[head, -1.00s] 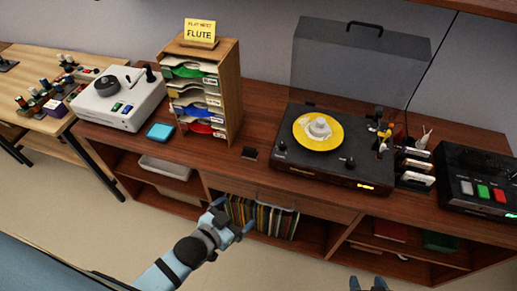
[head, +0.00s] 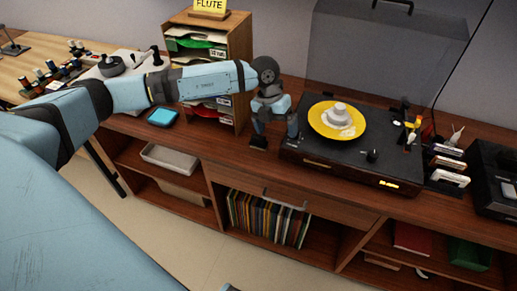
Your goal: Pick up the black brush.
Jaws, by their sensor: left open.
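The black brush (head: 258,142) is a small dark block on the wooden cabinet top, just left of the record player. My left gripper (head: 274,134) is open and points down right at it. Its left finger is just above and beside the brush and its right finger is near the record player's left edge. Nothing shows held between the fingers. Whether a finger touches the brush I cannot tell. My right gripper cannot be made out.
The record player (head: 350,155) with a yellow disc (head: 318,119) stands close on the right. A wooden paper rack (head: 240,42) stands behind my left forearm. A blue square pad (head: 163,117) lies to the left. Bare cabinet top (head: 215,140) runs along the front.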

